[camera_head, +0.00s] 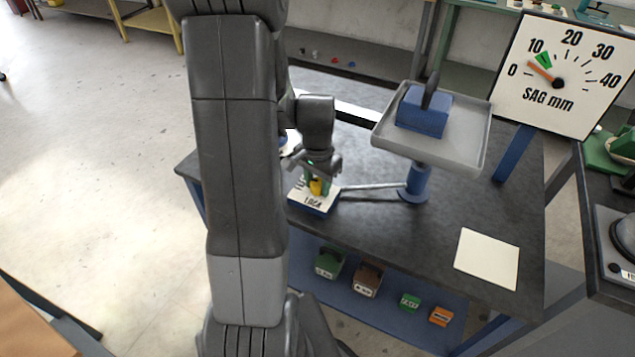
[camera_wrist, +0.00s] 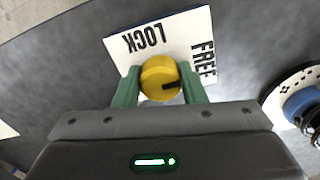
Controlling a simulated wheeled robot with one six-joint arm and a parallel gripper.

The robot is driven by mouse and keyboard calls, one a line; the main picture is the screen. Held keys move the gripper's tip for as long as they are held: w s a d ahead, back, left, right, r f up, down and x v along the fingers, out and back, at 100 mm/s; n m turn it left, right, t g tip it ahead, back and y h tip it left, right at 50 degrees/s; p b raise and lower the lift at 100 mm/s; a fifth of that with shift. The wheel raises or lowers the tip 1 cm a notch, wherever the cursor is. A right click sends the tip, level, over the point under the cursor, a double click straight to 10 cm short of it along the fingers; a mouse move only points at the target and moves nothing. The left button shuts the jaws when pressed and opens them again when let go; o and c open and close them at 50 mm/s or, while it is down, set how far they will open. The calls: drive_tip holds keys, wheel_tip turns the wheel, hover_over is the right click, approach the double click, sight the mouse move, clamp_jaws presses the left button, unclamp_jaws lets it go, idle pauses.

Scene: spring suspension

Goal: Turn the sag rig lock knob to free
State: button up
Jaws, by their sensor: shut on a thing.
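The yellow lock knob (camera_wrist: 158,74) sits on a white plate (camera_wrist: 118,48) marked LOCK at upper left and FREE at right in the wrist view. Its black mark points right, toward the FREE side near the word's lower end. My gripper (camera_wrist: 160,86) has its two green fingers on opposite sides of the knob, shut on it. In the head view the knob (camera_head: 316,187) shows between the fingers of my gripper (camera_head: 318,182). The plate tops a blue block (camera_head: 314,208) there, with LOCK readable and the rest partly hidden by my gripper.
A grey tray (camera_head: 465,145) with a blue weight (camera_head: 424,112) stands on a blue post (camera_head: 418,183) right of the knob. The SAG mm dial (camera_head: 550,76) has its orange needle between 0 and 10. A white card (camera_head: 487,258) lies at front right.

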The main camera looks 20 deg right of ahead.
sight(318, 182)
drive_tip(key=o, duration=1)
wheel_tip(318, 182, up, 14)
drive_tip(key=shift+f+p, duration=0.1)
drive_tip(key=shift+p, duration=0.25)
wheel_tip(318, 182, down, 14)
drive_tip(key=shift+r+b, duration=0.1)
drive_tip(key=shift+b, duration=0.25)
idle(0.4)
